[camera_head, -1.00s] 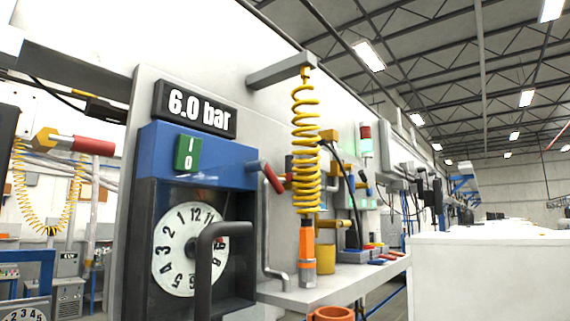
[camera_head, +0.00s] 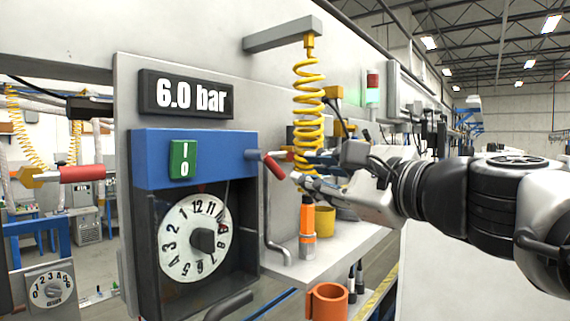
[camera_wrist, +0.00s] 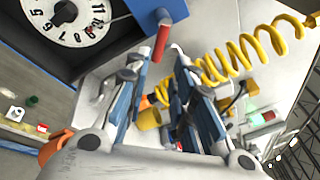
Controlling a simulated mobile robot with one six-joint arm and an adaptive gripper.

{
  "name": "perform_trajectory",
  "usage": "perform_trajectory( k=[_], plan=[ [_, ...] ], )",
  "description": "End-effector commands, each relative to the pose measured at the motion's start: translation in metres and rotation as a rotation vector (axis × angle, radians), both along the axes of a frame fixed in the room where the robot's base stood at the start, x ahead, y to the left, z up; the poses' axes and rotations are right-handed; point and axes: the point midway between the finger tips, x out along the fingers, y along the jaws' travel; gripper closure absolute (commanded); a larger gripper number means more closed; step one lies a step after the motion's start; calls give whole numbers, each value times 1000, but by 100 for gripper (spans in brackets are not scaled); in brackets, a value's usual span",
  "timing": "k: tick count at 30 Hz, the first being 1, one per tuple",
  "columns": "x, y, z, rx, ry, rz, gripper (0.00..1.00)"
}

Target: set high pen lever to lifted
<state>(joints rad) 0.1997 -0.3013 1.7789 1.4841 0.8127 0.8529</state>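The lever (camera_head: 273,167) has a red grip and sits on a grey pivot at the right side of the blue-topped recorder box (camera_head: 190,150). It slants down to the right. I take it to be the pen lever; no label shows. My gripper (camera_head: 304,168) is just right of it, fingers pointing left towards it. In the wrist view the gripper (camera_wrist: 158,72) is open, with blue-padded fingers, and the red lever (camera_wrist: 162,42) appears between and beyond the tips. No contact is visible. The round numbered dial (camera_head: 196,237) sits below the blue panel.
A yellow coiled hose (camera_head: 307,95) hangs close behind my gripper. An orange-banded tool (camera_head: 307,228) and a yellow cup (camera_head: 322,222) stand on the shelf (camera_head: 340,250) below. A bent grey pipe (camera_head: 268,225) runs beneath the lever. An orange holder (camera_head: 328,302) is under the shelf edge.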

Motion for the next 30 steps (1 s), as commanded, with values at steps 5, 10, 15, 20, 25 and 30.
perform_trajectory(
  k=[5,10,15,20,25,30],
  plan=[
    [33,26,1,-1,3,5,77],
    [63,46,1,-2,3,4,77],
    [86,61,0,-2,1,2,77],
    [98,69,0,-3,1,1,77],
    [102,72,0,-3,-1,0,77],
    [102,71,0,-3,-1,0,77]
  ],
)
